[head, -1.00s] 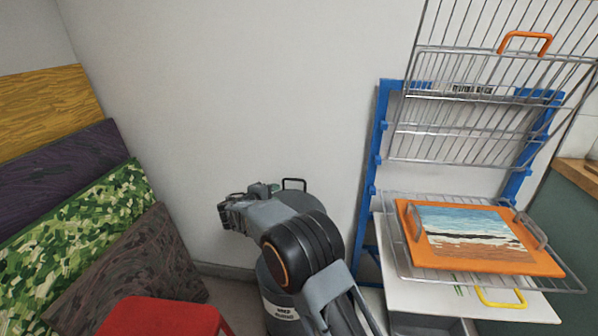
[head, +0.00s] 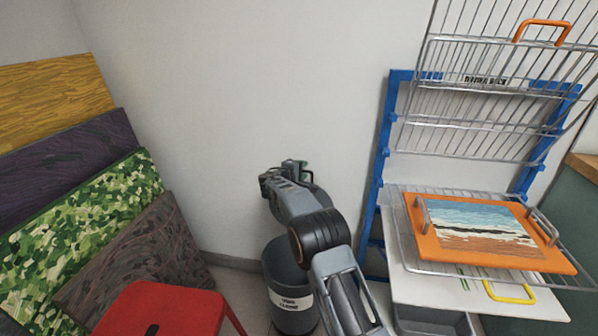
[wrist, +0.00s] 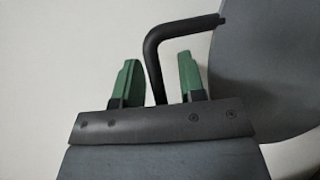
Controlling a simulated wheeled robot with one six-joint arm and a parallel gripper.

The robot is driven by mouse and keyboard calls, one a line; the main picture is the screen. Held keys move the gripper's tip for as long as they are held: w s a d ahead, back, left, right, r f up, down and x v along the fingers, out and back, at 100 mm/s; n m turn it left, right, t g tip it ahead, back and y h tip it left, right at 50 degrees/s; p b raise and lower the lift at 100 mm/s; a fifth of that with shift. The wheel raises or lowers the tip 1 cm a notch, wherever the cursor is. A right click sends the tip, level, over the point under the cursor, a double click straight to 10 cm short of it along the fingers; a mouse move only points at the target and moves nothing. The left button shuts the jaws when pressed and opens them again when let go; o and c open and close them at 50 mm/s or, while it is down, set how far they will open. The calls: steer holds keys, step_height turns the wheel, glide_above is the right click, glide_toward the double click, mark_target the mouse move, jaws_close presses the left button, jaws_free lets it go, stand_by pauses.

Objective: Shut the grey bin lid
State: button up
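The grey bin (head: 291,312) stands on the floor by the wall, with a white label on its front. Its lid is raised; a small part of the lid (head: 322,200) shows behind my arm in the head view. In the wrist view the grey lid (wrist: 270,70) fills the right side, and its black bar handle (wrist: 153,62) reaches left and bends down. My gripper (head: 296,170) is at the lid. In the wrist view its green fingers (wrist: 158,82) are apart, with the handle passing between them, nearer the left finger. Contact cannot be told.
A red stool (head: 160,308) stands left of the bin. Several coloured panels (head: 85,210) lean at the left. A blue drying rack (head: 378,165) with wire shelves and an orange board (head: 428,243) stands close at the right. Plain wall is behind.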

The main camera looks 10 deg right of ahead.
steer(key=shift+w+d+f, duration=0.1)
steer(key=shift+w+d, duration=0.15)
steer(key=shift+c, duration=0.5)
jaws_close()
